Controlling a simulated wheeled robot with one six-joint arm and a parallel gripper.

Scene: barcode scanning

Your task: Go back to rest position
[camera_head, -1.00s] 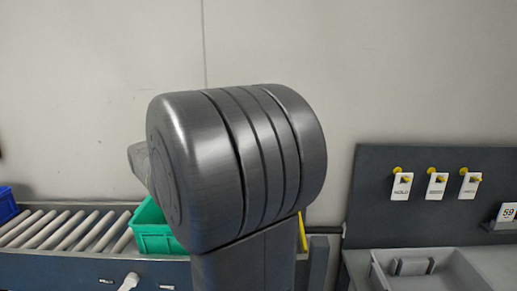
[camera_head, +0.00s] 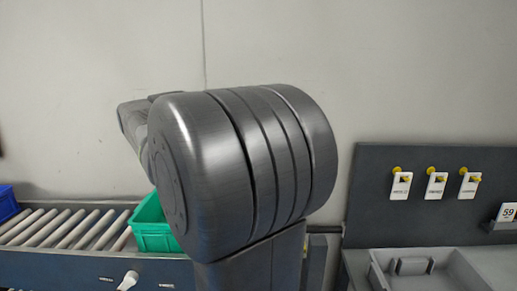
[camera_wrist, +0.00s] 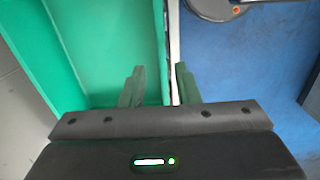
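My gripper (camera_wrist: 159,85) shows in the wrist view with its two fingers apart and nothing between them. The fingertips overlap the right wall of a green crate (camera_wrist: 95,40) in that view; I cannot tell whether they touch it. In the head view my own large grey arm joint fills the middle and hides my gripper. The green crate also shows in the head view (camera_head: 152,232), partly hidden behind my arm.
A roller conveyor (camera_head: 60,228) runs along the left, with a blue crate (camera_head: 8,203) at its far left. A grey tray (camera_head: 425,265) sits at right, below a dark panel (camera_head: 370,200) holding several white tags on yellow pegs. A blue surface (camera_wrist: 240,80) lies right of the crate.

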